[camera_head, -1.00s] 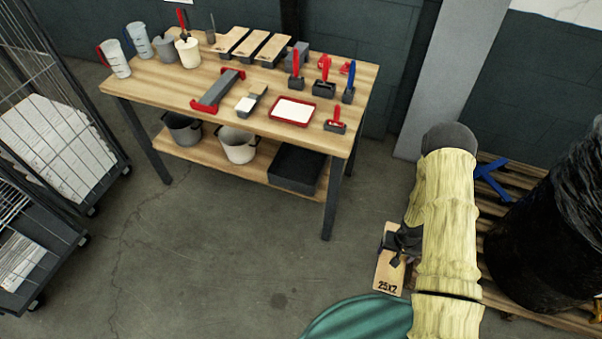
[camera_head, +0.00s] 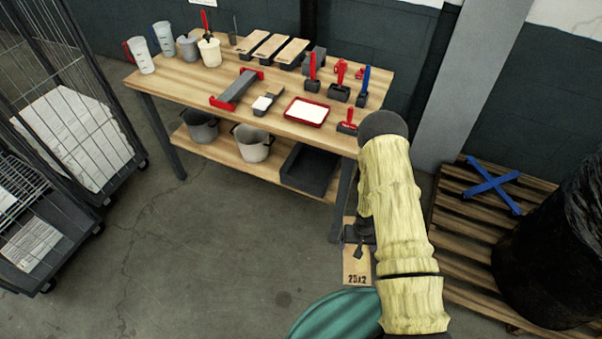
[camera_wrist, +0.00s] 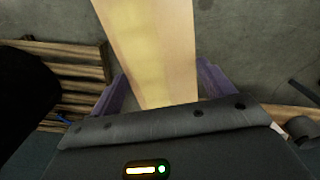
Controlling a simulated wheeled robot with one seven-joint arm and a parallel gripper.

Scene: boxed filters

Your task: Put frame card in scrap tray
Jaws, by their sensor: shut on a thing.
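The frame card (camera_head: 356,267) is a flat tan piece marked 25x2. My gripper (camera_head: 359,238) is shut on its upper end and holds it hanging above the floor, in front of the bench's right front leg in the head view. In the wrist view the card (camera_wrist: 150,45) runs up and out of the picture from between the purple fingers. A dark open tray (camera_head: 310,170) sits on the bench's lower shelf, left of my gripper; its inside looks empty. I cannot tell from any marking whether it is the scrap tray.
The bench (camera_head: 200,92) bears brushes, jugs, boxed pieces and a red tray (camera_head: 307,111) with a white surface. Two buckets stand left of the dark tray. A pallet (camera_head: 450,225) with a blue cross and a black drum are right. The floor before the bench is clear.

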